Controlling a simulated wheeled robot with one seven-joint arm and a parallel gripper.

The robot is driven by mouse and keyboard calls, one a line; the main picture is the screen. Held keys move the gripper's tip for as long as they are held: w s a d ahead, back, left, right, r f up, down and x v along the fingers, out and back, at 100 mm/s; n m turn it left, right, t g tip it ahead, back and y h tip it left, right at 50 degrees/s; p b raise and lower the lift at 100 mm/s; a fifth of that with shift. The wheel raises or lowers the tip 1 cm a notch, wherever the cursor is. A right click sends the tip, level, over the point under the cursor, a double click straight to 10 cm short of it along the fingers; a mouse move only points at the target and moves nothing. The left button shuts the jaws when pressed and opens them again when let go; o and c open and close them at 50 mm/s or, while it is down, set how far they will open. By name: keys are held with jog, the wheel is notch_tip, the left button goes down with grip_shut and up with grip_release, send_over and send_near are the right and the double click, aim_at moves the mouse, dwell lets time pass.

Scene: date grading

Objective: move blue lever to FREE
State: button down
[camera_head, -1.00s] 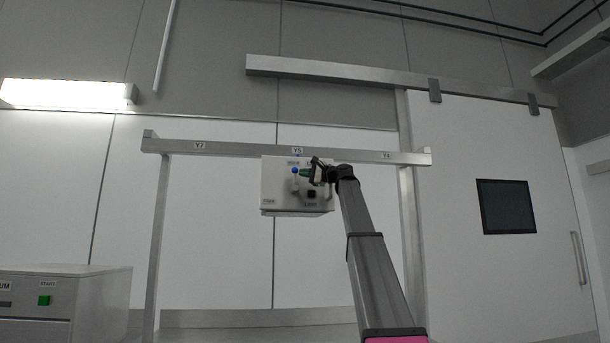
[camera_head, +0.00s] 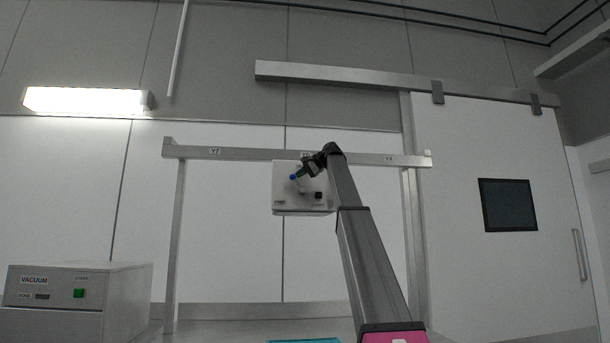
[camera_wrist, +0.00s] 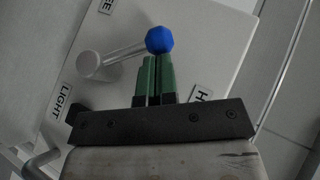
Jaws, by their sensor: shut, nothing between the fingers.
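The blue lever's ball knob (camera_head: 293,177) is on the front of a white box (camera_head: 284,188) hung under a metal rail. In the wrist view the blue ball (camera_wrist: 160,40) tops a grey rod from a round pivot (camera_wrist: 90,65). Labels there read partly "EE" (camera_wrist: 106,5), "LIGHT" (camera_wrist: 64,105) and "H" (camera_wrist: 200,94). My gripper (camera_head: 301,174) is at the knob's right in the head view. Its green fingers (camera_wrist: 154,62) are shut and empty, tips right at the ball's edge; I cannot tell whether they touch.
The rail (camera_head: 240,154) stands on metal posts. A vacuum unit (camera_head: 120,290) with a green START button (camera_head: 79,293) is at lower left. A sliding door (camera_head: 460,200) with a dark window is at right. A teal edge (camera_head: 303,341) shows at the bottom.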

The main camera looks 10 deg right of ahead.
aim_at(293, 177)
jog(key=shift+a+f+n+h, duration=0.15)
jog(key=shift+a+f+h, duration=0.25)
jog(key=shift+a, duration=0.3)
jog(key=shift+a+f+n+h, duration=0.25)
jog(key=shift+a+f, duration=0.1)
jog(key=shift+a, duration=0.35)
jog(key=shift+a+f+n+h, duration=0.1)
jog(key=shift+a+f+h, duration=0.3)
jog(key=shift+a, duration=0.3)
jog(key=shift+a+f, duration=0.55)
jog(key=shift+f, duration=0.15)
jog(key=shift+f, duration=0.15)
jog(key=shift+g, duration=0.3)
